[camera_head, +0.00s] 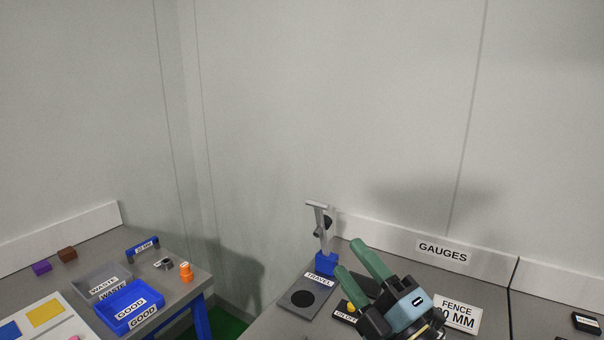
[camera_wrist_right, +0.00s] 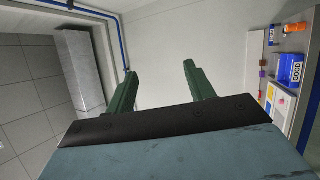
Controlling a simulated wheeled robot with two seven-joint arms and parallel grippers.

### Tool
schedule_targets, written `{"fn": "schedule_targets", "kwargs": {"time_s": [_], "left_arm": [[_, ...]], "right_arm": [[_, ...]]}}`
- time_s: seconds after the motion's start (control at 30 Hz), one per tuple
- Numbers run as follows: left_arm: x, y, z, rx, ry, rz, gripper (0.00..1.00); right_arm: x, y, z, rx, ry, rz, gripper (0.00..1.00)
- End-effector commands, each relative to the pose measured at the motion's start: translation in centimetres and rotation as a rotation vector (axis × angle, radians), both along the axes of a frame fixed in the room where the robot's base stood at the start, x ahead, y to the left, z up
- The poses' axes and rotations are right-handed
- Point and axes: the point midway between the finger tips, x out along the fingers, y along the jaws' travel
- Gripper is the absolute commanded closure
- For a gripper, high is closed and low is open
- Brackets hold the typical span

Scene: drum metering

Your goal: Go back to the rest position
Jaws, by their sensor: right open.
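My right gripper (camera_head: 358,268) is raised above the gauges bench at the lower middle of the head view, its two green fingers apart with nothing between them. The same open fingers show in the right wrist view (camera_wrist_right: 157,85), pointing toward bare wall. The gripper partly covers the on/off plate (camera_head: 345,312) and the area behind it. My left gripper is not in view.
The left table holds a grey waste tray (camera_head: 88,277), a blue good tray (camera_head: 130,306) and an orange piece (camera_head: 186,272). A gap separates the tables.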

Motion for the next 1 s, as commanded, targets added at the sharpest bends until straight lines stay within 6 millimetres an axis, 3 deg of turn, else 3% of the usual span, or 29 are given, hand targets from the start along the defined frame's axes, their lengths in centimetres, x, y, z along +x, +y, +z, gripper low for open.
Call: {"fn": "schedule_targets", "kwargs": {"time_s": [0.17,0.27,0.4,0.6,0.83,1.0], "left_arm": [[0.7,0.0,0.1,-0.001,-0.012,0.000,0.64],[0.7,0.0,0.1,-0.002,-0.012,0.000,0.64],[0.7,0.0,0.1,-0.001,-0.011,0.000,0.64],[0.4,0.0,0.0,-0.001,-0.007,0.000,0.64],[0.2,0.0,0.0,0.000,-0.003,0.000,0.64],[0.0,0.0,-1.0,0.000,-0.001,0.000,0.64]], "right_arm": [[-0.2,-6.6,-7.4,0.351,0.475,-0.256,0.46],[-2.4,-9.6,-12.9,0.518,0.750,-0.403,0.46],[-7.8,-12.4,-20.1,0.703,1.110,-0.596,0.46],[-15.9,-13.8,-26.0,0.848,1.479,-0.801,0.46],[-24.6,-13.9,-29.0,0.933,1.800,-0.986,0.46],[-23.7,-13.8,-34.3,0.921,1.819,-1.002,0.46]]}}
